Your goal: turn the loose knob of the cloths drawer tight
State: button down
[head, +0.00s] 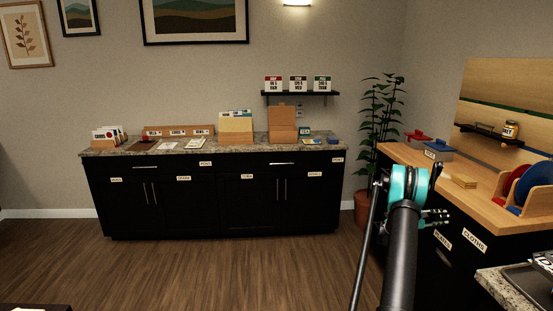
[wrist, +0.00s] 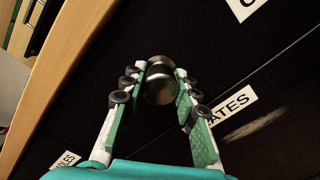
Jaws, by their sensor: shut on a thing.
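The knob (wrist: 159,92) is a round, dark, shiny metal piece on a black drawer front in the wrist view. My gripper (wrist: 160,72) is shut on it, with one finger on each side near the tips. The white label (wrist: 247,7) on the same front is cut off at the picture edge and shows only a "C". The full CLOTHS label (head: 474,240) shows on the right-hand cabinet in the head view. There my gripper (head: 437,217) is beside that cabinet's front, and the knob is hidden. I cannot see whether the knob sits flush.
A PLATES label (wrist: 238,110) is on the neighbouring black front, across a seam. The wooden counter edge (wrist: 62,75) runs close by. The wooden floor (head: 220,270) to the left is clear.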

jog(key=m, duration=0.4)
jog(key=m, duration=0.2)
jog(key=shift+m, duration=1.3)
jog(key=m, duration=0.4)
jog(key=shift+m, duration=0.3)
jog(key=c, duration=1.1)
grip_release()
jog(key=shift+o, duration=0.2)
